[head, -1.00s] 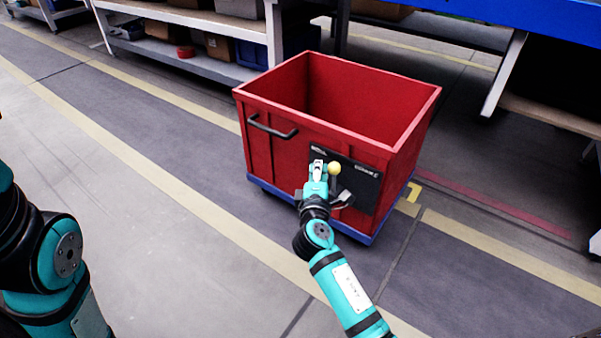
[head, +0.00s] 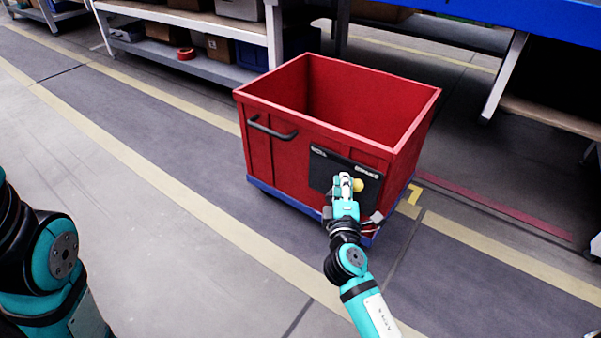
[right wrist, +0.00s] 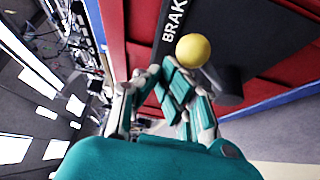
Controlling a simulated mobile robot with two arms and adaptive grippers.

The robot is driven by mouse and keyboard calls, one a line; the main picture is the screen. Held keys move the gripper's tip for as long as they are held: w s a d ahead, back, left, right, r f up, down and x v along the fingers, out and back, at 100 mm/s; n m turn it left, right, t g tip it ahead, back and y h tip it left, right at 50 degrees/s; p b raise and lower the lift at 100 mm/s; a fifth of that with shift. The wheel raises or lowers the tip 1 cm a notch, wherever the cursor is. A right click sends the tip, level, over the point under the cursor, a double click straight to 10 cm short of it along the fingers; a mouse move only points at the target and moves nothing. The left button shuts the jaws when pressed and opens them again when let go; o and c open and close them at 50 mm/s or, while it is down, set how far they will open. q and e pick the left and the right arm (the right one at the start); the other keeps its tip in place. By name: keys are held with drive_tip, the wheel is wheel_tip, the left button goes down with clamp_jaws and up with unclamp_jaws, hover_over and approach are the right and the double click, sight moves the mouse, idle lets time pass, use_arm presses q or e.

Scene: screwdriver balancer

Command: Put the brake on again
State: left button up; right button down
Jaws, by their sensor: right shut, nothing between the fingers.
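The brake lever's yellow ball knob (head: 358,185) stands in front of a black plate (head: 321,170) on the side of a red cart (head: 272,150). A white label at the plate's upper right (head: 367,171) starts with "BRAK" in the right wrist view (right wrist: 174,20). My right gripper (head: 346,181) is shut and empty, just left of the knob, and hides most of the lever. In the right wrist view, the fingers (right wrist: 172,84) lie close beside the knob (right wrist: 193,50); I cannot tell if they touch it. My left gripper is out of view.
The cart has a blue base (head: 265,190) and a dark handle (head: 270,128) on its left face. Shelves with boxes (head: 190,65) stand behind it, and a blue-topped bench (head: 520,20) is at the upper right. The floor in front is clear.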

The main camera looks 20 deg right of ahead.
drive_tip(key=shift+s+d+f, duration=0.1)
drive_tip(key=shift+d+f, duration=0.1)
drive_tip(key=shift+d, duration=0.05)
idle(0.3)
drive_tip(key=v, duration=1.2)
drive_tip(key=shift+a, duration=0.25)
drive_tip(key=shift+r, duration=0.1)
